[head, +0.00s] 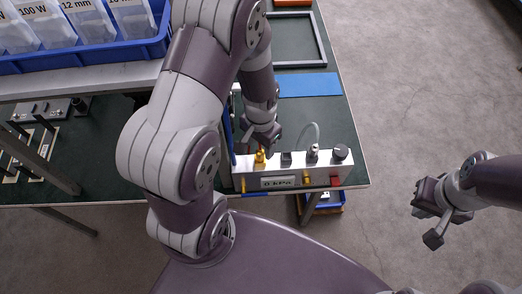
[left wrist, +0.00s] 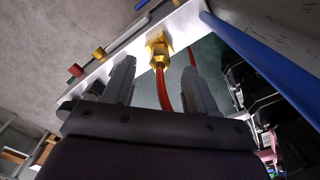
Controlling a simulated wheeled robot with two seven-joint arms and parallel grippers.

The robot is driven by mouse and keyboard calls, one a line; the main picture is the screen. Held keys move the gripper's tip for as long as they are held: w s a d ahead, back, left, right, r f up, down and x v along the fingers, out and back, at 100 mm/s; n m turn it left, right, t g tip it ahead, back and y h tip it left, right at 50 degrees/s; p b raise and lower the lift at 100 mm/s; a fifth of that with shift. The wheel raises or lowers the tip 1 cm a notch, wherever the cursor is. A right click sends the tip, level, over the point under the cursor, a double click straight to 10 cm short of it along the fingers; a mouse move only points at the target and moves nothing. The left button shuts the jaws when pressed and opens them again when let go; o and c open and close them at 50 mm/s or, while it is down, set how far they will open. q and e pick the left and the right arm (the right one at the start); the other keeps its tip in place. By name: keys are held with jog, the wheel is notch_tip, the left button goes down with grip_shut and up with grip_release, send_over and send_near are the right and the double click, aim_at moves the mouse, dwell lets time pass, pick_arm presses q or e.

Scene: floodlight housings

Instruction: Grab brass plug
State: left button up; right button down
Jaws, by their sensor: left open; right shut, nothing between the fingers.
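The brass plug (head: 260,157) stands upright on the top of a silver box with a "0 kPa" display (head: 278,183). In the left wrist view the brass plug (left wrist: 157,48) has a hex body, and an orange-red hose (left wrist: 163,90) runs from it toward my gripper. My left gripper (head: 262,138) is just behind the plug in the head view. In the left wrist view my open left gripper (left wrist: 160,60) has one finger on each side of the hose, tips close to the plug; contact is not visible. My right gripper (head: 437,212) is shut and empty, over the floor at right.
A blue post (head: 228,125) stands close left of the gripper.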

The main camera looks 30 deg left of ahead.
aim_at(260, 156)
pick_arm(q)
jog(key=shift+s+f, duration=0.2)
jog(key=shift+f, duration=1.05)
jog(key=shift+s+f, duration=0.1)
jog(key=shift+f, duration=0.05)
grip_shut()
pick_arm(e)
jog(key=shift+s+r, duration=0.2)
jog(key=shift+r, duration=0.15)
